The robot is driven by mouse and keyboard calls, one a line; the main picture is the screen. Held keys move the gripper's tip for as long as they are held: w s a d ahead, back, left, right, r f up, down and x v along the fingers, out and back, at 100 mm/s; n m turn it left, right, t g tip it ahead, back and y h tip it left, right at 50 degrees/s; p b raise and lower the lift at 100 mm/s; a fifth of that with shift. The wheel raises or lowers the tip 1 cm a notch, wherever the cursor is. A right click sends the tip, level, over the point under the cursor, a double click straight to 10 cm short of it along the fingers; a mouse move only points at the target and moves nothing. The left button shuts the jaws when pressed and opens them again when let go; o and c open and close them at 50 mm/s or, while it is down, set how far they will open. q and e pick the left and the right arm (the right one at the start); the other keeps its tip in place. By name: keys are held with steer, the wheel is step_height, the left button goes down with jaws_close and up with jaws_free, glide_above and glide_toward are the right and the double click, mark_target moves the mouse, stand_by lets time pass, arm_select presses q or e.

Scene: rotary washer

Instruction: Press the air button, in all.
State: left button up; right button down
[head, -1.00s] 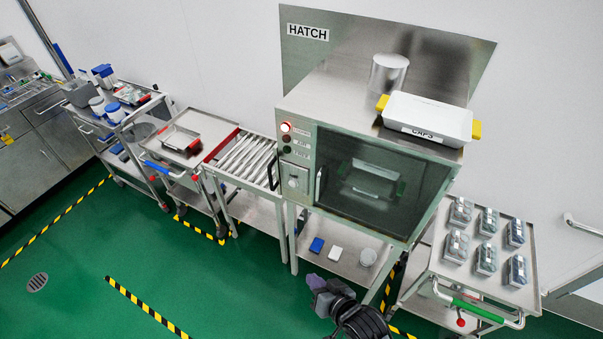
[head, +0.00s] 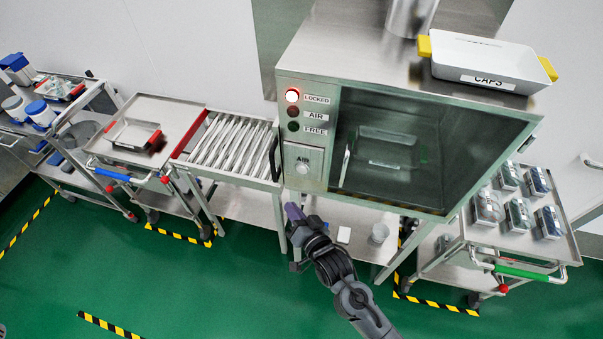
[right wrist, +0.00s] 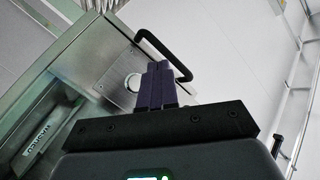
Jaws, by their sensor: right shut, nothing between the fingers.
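The air button (head: 303,169) is a round pale knob on a square panel marked AIR, on the lower left front of the steel washer cabinet (head: 300,227). My right gripper (head: 293,211) is in front of and below the button, apart from it in the head view. Its dark purple fingers are shut and empty. In the right wrist view the fingers (right wrist: 160,80) point up at the panel, and the white button (right wrist: 133,82) shows just left of them, partly covered. My left gripper is out of view.
A black door handle (head: 274,158) is just left of the button panel, beside the roller table (head: 228,150). A white CAPS tray (head: 490,62) sits on the cabinet top. A cart (head: 560,235) with boxed items stands right.

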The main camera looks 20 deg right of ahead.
mark_target(302, 170)
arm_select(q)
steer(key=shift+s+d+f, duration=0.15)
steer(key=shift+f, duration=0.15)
arm_select(e)
steer(key=shift+w, duration=0.2)
steer(key=shift+w, duration=0.1)
